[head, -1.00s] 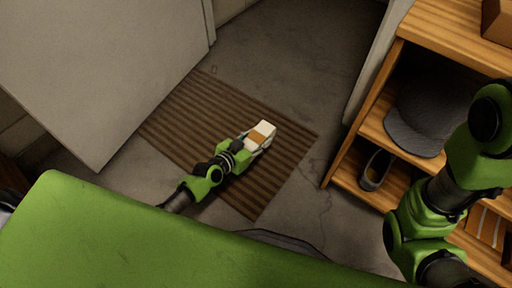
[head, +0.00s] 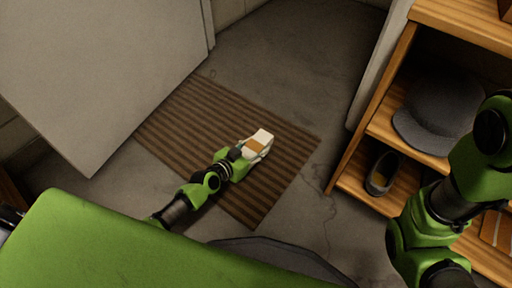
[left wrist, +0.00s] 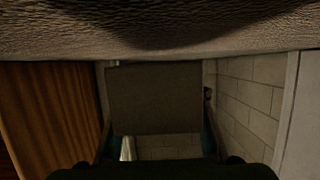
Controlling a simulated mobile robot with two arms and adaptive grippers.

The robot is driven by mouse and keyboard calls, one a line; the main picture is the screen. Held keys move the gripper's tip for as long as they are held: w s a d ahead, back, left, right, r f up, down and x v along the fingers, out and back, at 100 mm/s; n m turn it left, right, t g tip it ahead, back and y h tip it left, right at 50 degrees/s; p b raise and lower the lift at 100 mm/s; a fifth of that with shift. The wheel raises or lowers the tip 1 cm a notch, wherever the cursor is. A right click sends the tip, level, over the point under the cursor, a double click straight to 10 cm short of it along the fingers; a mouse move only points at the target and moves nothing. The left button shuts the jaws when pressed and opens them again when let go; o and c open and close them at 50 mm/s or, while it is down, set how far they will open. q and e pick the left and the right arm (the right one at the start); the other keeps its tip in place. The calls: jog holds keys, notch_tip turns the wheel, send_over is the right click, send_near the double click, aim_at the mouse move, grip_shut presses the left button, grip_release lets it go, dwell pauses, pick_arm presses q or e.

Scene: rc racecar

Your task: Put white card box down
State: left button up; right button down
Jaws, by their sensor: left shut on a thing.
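The white card box (head: 262,137), with an orange-brown patch, is at the end of my left arm over the striped brown doormat (head: 190,115). My left gripper (head: 257,148) is shut on it. The box is very low over the mat; I cannot tell whether it touches. In the left wrist view a shaded flat panel (left wrist: 154,98) sits between the fingers and seems to be the box's near face. A rough, dark surface runs close along the top edge of that view. My right gripper is out of the head view; only part of that arm shows at right.
A wooden shelf (head: 361,152) stands at right with a grey cap (head: 440,115) and a shoe (head: 381,174). A large pale panel (head: 95,75) is at left. The mat around the box and the concrete floor (head: 290,55) beyond it are clear.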

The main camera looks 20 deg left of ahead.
pick_arm(q)
jog(key=shift+f+b, duration=0.5)
jog(key=shift+f, duration=0.15)
jog(key=shift+r, duration=0.1)
jog(key=o, duration=1.1)
